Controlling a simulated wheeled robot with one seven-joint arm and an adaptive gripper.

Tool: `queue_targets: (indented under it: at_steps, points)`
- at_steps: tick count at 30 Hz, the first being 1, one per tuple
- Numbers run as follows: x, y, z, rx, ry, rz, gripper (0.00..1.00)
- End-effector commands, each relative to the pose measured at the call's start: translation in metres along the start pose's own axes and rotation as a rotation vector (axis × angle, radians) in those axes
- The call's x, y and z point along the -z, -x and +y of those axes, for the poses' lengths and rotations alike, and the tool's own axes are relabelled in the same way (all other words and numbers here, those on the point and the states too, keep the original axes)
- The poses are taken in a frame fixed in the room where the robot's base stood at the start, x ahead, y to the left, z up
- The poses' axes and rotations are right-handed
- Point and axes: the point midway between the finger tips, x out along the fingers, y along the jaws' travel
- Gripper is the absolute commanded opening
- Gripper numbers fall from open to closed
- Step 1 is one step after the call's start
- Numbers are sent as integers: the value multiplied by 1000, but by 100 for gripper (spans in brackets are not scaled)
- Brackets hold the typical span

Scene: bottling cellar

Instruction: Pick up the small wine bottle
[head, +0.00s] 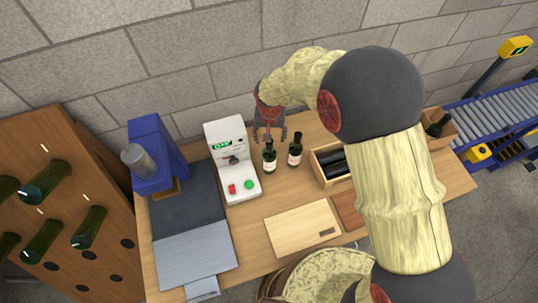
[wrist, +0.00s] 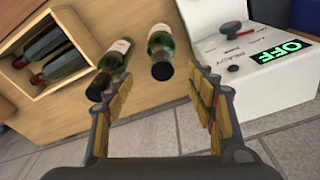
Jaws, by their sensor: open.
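Two small wine bottles stand upright side by side on the wooden bench. One is green with a pale label (head: 269,160), nearer the white machine; it also shows in the wrist view (wrist: 161,42). The other is darker with a pinkish-white label (head: 295,155), to its right in the head view and to its left in the wrist view (wrist: 117,58). I cannot tell which one the task names. My gripper (head: 269,137) is open and empty, just above the green bottle's neck. In the wrist view, the dark-capped neck points between the spread fingers (wrist: 158,100).
A white machine (head: 241,188) with a green OFF display stands close left of the green bottle. A wooden crate (head: 322,171) holding dark bottles lies to the right. A pale board (head: 300,228) lies in front. A blue machine (head: 150,160) stands further left.

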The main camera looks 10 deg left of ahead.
Motion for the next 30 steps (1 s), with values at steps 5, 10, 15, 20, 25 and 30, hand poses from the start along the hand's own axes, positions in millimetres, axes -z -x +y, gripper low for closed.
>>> queue_targets:
  at_steps: [5,10,15,20,25,30]
  points:
    - [-3,-18,-6,-3,4,-8,56]
    - [-3,-34,-6,-2,2,-7,56]
    - [-5,-47,-5,-2,2,-7,56]
    - [-7,-71,-4,-3,3,-8,56]
    - [-6,-85,-4,-2,3,-5,56]
    - [-6,-85,-4,-1,3,-5,56]
